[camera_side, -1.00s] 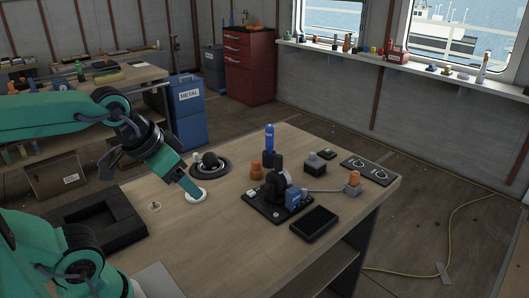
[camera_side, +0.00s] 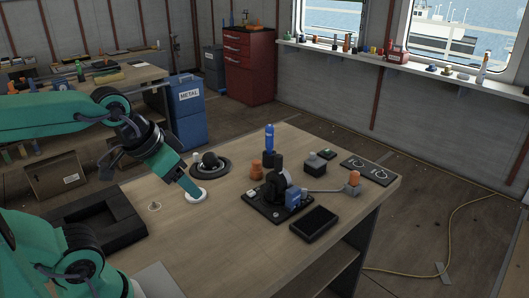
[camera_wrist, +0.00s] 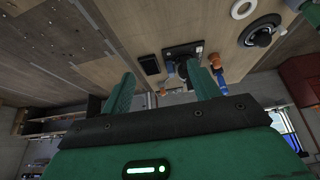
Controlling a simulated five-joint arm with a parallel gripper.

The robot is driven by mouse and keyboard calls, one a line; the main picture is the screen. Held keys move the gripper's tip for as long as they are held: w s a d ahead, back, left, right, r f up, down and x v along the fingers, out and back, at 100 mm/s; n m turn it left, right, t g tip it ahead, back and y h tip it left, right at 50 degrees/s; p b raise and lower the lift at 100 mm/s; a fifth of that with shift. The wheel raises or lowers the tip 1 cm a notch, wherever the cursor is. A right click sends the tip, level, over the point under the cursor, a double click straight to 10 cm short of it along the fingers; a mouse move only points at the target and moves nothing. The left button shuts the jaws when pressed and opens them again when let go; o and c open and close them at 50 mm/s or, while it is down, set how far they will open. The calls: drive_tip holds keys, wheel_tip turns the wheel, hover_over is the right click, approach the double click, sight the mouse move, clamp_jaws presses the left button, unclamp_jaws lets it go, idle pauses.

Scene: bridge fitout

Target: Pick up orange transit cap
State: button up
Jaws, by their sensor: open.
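One orange piece (camera_side: 257,170) stands upright on the bench, left of a black device (camera_side: 275,193). It also shows in the wrist view (camera_wrist: 215,60), close to the right fingertip in the picture. Another orange piece (camera_side: 354,177) sits on a small grey block at the bench's right end. I cannot tell from looks alone which one is the transit cap. My gripper (camera_side: 191,190) is over the bench, left of both orange pieces, and overlaps a white ring (camera_side: 196,197) in the side view. In the wrist view its green fingers (camera_wrist: 163,86) are wide apart with nothing held between them.
A blue-topped bottle (camera_side: 269,138) stands behind the device. A black dome on a round base (camera_side: 210,164) is behind my gripper. A flat black panel (camera_side: 314,224) lies at the front edge, and a black tray (camera_side: 100,215) at left. Bare wood lies in front of the ring.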

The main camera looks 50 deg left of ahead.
drive_tip(key=w+a+r+g, duration=0.1)
drive_tip(key=w+a+r, duration=0.1)
drive_tip(key=w, duration=0.4)
drive_tip(key=w+a+r, duration=0.1)
drive_tip(key=w+r, duration=0.1)
drive_tip(key=w, duration=0.3)
drive_tip(key=g, duration=0.4)
hover_over(256, 161)
drive_tip(key=shift+n, duration=0.3)
drive_tip(key=f, duration=1.9)
drive_tip(key=shift+s+d+f, duration=0.15)
drive_tip(key=shift+s+d, duration=0.1)
drive_tip(key=shift+d, duration=0.05)
drive_tip(key=shift+w+a+f+g, duration=0.1)
drive_tip(key=shift+a+f+g, duration=0.2)
drive_tip(key=shift+f, duration=0.2)
drive_tip(key=shift+w+f, duration=0.2)
drive_tip(key=shift+f, duration=3.7)
